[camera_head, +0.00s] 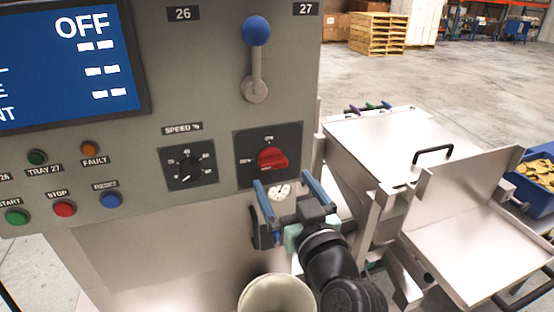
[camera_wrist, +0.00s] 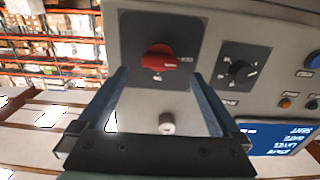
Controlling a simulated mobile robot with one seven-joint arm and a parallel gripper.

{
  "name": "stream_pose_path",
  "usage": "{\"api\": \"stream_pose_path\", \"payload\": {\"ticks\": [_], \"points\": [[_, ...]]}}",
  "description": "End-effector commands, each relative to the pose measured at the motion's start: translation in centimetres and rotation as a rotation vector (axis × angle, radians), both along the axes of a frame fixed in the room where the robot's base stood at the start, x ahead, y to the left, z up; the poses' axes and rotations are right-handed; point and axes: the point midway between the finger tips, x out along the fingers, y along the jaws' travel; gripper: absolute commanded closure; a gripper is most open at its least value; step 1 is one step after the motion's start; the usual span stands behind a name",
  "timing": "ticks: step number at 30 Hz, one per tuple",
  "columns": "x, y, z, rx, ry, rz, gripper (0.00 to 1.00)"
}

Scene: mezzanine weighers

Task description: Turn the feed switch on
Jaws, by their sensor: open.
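The feed switch appears to be the red rotary knob (camera_head: 272,158) on a dark square plate on the grey control panel; its small labels are too blurred to read surely. It also shows in the wrist view as a red knob (camera_wrist: 160,60), beyond the fingertips and between them. My gripper (camera_head: 283,179) is open, with its two blue fingers pointing at the panel just below the knob. In the wrist view the gripper (camera_wrist: 158,75) has nothing between its fingers, and I see no contact with the knob. The panel screen (camera_head: 65,65) reads OFF.
A black speed dial (camera_head: 190,168) is left of the knob. A blue-ball lever (camera_head: 256,32) stands out above it. Start, stop (camera_head: 64,208) and reset buttons are lower left. Metal trays (camera_head: 490,230) stand to the right.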

Motion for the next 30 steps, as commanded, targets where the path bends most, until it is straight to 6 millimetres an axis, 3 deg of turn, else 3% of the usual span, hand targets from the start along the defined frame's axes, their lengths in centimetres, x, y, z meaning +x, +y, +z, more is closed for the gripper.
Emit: {"api": "stream_pose_path", "payload": {"ticks": [9, 23, 25, 30], "points": [[4.5, 1.5, 0.2, 0.000, 0.000, 0.001, 0.00], [5.6, 1.9, 0.0, -0.001, -0.001, 0.000, 0.00], [5.6, 1.9, 0.0, -0.001, -0.001, 0.000, 0.07], [5.6, 1.8, 0.0, -0.001, 0.000, 0.000, 0.38]]}}
